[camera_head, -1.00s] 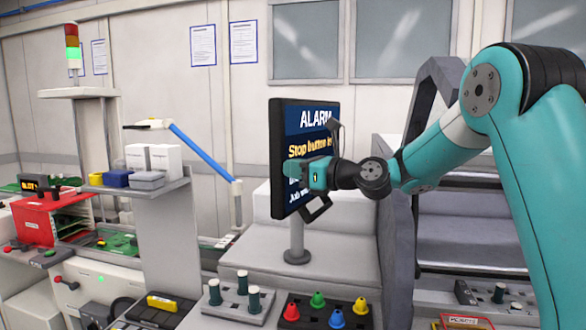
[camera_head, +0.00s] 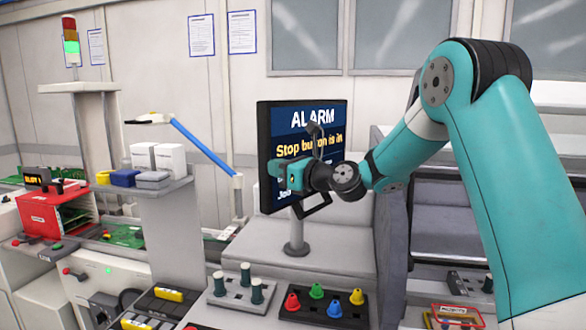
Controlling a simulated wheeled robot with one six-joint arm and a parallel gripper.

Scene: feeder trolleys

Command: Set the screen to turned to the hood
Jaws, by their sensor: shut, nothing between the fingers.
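The screen (camera_head: 301,117) is a dark-framed panel on a grey post (camera_head: 297,230). It faces toward me, angled slightly to the right, and reads "ALARM" and "Stop button is in" on blue. A dark handle (camera_head: 317,207) sticks out below its lower edge. My gripper (camera_head: 278,168) is shut and empty. It lies across the front of the screen, pointing left, and hides the middle of the text. I cannot tell whether it touches the screen. The hood is not clearly identifiable; my arm covers much of the grey structure to the right.
A grey block with pegs (camera_head: 240,291) and a dark panel with coloured knobs (camera_head: 324,303) lie in front of the screen. A shelf (camera_head: 150,190) with small boxes stands left, with a blue rod (camera_head: 203,146) behind. A red rack (camera_head: 52,212) is far left.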

